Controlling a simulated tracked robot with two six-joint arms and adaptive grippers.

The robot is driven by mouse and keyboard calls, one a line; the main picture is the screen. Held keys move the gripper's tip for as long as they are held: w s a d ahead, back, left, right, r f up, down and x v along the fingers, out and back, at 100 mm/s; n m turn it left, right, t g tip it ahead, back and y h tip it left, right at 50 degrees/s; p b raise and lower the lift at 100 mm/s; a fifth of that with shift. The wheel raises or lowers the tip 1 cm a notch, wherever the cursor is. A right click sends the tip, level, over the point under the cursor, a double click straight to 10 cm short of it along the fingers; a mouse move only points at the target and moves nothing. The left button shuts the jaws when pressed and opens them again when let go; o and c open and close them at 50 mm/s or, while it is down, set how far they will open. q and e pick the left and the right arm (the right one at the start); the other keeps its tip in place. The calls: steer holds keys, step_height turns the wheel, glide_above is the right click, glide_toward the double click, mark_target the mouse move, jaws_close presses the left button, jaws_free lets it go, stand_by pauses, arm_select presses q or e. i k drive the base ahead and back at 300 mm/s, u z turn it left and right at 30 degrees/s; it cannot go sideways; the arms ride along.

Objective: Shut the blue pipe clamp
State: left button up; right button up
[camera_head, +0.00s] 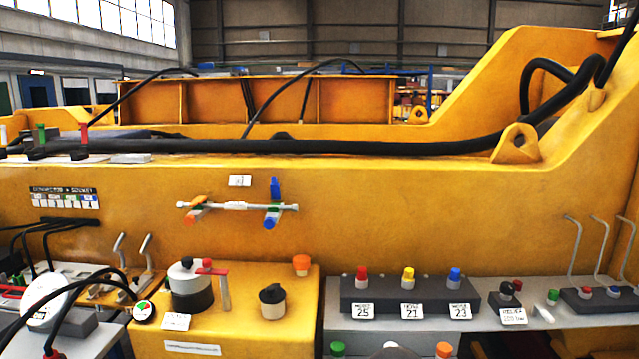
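A thin pale pipe (236,206) runs level across the front of the yellow casting wall (400,210), below a small white label (240,180). The blue pipe clamp (274,188) is near the pipe's right end. Neither of my grippers is in view, and nothing hides the blue clamp.
Below is a yellow box (235,330) with a red-handled valve (190,283) and a black knob (271,294). A grey panel (415,294) with coloured buttons stands right of it. Bent metal rods (600,245) rise at far right. The wall around the pipe is clear.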

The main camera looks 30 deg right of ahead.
mark_target(274, 188)
steer(key=z, duration=0.95)
steer(key=k, duration=0.45)
steer(key=z, duration=0.1)
steer(key=i, duration=1.25)
steer(key=u, duration=0.45)
